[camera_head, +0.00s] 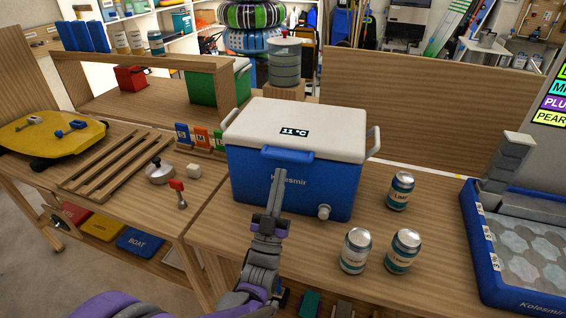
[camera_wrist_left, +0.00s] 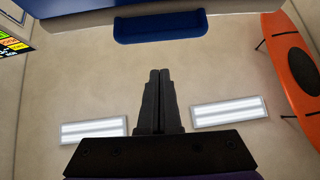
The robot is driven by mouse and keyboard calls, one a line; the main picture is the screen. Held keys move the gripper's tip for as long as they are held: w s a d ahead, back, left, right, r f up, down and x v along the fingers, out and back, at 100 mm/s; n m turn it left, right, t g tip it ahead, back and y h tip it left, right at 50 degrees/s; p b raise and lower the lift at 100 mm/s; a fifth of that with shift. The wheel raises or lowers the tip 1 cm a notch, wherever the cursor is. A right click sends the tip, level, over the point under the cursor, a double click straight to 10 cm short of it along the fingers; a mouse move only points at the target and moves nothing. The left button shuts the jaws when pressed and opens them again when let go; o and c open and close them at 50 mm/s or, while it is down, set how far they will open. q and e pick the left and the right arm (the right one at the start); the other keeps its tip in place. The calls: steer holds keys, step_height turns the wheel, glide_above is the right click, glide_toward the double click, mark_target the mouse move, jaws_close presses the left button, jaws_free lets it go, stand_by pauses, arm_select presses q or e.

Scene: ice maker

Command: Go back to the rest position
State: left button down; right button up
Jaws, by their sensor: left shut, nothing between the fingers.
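My left gripper (camera_head: 278,182) points upward in front of the blue cooler (camera_head: 260,182) with a white lid (camera_head: 300,128). In the head view its fingers overlap the cooler's front near the blue front handle (camera_head: 288,154). In the left wrist view the gripper (camera_wrist_left: 159,76) is shut with nothing between the fingers, and the blue handle (camera_wrist_left: 160,27) shows beyond the tips, apart from them in the picture. My right gripper is not in view.
Several cans stand right of the cooler, including one at the back (camera_head: 400,190) and one in front (camera_head: 355,250). An ice maker (camera_head: 530,255) stands at the right.

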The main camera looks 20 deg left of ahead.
arm_select(q)
steer(key=s+f+g+p, duration=0.5)
steer(key=s+f+g, duration=0.1)
steer(key=s+g, duration=0.4)
steer(key=s+a+f+g+h+p, duration=0.1)
steer(key=s+f+g+p, duration=0.4)
steer(key=s+g, duration=0.6)
steer(key=s+p, duration=0.1)
steer(key=s, duration=0.1)
steer(key=shift+s+f, duration=0.3)
steer(key=shift+f, duration=0.05)
